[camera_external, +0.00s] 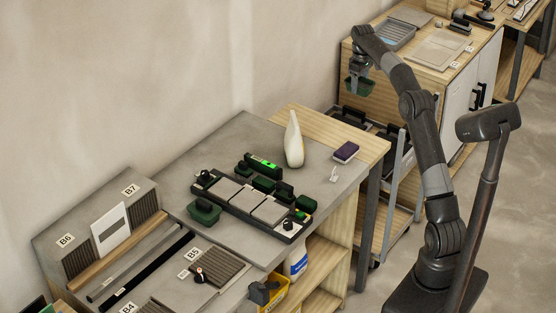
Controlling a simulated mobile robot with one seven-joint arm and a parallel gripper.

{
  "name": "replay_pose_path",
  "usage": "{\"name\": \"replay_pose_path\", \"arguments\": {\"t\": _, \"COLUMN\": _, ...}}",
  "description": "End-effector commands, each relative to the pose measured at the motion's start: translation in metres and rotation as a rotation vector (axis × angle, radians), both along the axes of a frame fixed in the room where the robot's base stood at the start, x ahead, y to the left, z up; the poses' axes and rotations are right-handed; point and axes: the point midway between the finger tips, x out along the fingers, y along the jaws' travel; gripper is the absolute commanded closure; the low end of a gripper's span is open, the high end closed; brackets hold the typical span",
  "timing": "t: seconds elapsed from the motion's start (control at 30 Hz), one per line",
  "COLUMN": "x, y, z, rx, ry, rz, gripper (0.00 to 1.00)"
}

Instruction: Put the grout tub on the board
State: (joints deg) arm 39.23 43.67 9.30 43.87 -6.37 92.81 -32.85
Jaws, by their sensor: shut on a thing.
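My gripper (359,72) is shut on a green tub (358,88), which I take to be the grout tub. It holds the tub in the air at the near left corner of the far wooden cabinet, above a lower trolley area. The fingertips are small and partly hidden against the tub. A flat beige board (438,48) lies on the far cabinet's top, to the right of the gripper. It looks bare. Whether this is the task's board is not certain.
A grey tray (394,37) lies beside the beige board. Small black tools sit at the cabinet's right edge.

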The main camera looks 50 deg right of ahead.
Motion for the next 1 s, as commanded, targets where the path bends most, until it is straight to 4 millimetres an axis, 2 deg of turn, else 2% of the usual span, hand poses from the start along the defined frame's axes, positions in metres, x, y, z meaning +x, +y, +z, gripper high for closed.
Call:
{"name": "replay_pose_path", "arguments": {"t": 0.27, "x": -0.001, "y": 0.001, "z": -0.045, "rx": 0.000, "ry": 0.002, "rz": -0.001, "gripper": 0.68}}
{"name": "replay_pose_path", "arguments": {"t": 0.43, "x": 0.000, "y": 0.001, "z": -0.081, "rx": 0.001, "ry": 0.002, "rz": -0.001, "gripper": 0.68}}
{"name": "replay_pose_path", "arguments": {"t": 0.57, "x": 0.004, "y": 0.004, "z": -0.097, "rx": 0.000, "ry": 0.000, "rz": 0.001, "gripper": 0.68}}
{"name": "replay_pose_path", "arguments": {"t": 0.67, "x": 0.016, "y": 0.012, "z": -0.108, "rx": 0.000, "ry": 0.000, "rz": 0.002, "gripper": 0.68}}
{"name": "replay_pose_path", "arguments": {"t": 1.0, "x": 0.079, "y": 0.053, "z": -0.153, "rx": -0.001, "ry": 0.000, "rz": 0.002, "gripper": 0.68}}
